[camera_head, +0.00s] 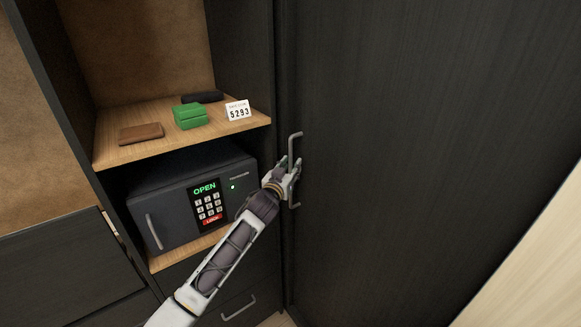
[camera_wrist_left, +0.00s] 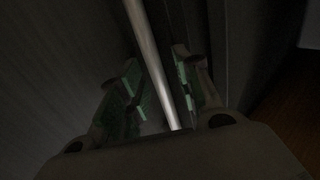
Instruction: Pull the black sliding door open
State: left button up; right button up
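The black sliding door (camera_head: 420,130) fills the right half of the head view, its left edge beside the shelf unit. A grey vertical bar handle (camera_head: 292,146) is fixed near that edge. My left gripper (camera_head: 291,167) is at the handle's middle and hides part of it. In the left wrist view, the bar (camera_wrist_left: 152,62) runs between the two fingers of the left gripper (camera_wrist_left: 158,86). The fingers stand apart, with gaps visible beside the bar, so the gripper looks open around it. My right gripper is not in view.
Left of the door, a wooden shelf (camera_head: 165,143) holds a brown wallet (camera_head: 141,133), green boxes (camera_head: 190,116), a dark item (camera_head: 202,97) and a number card (camera_head: 238,110). Below is a dark safe (camera_head: 170,200) with a keypad. A drawer handle (camera_head: 238,308) is lower down.

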pick_arm(q)
jog(key=shift+w, duration=0.1)
jog(key=shift+c, duration=0.4)
grip_shut()
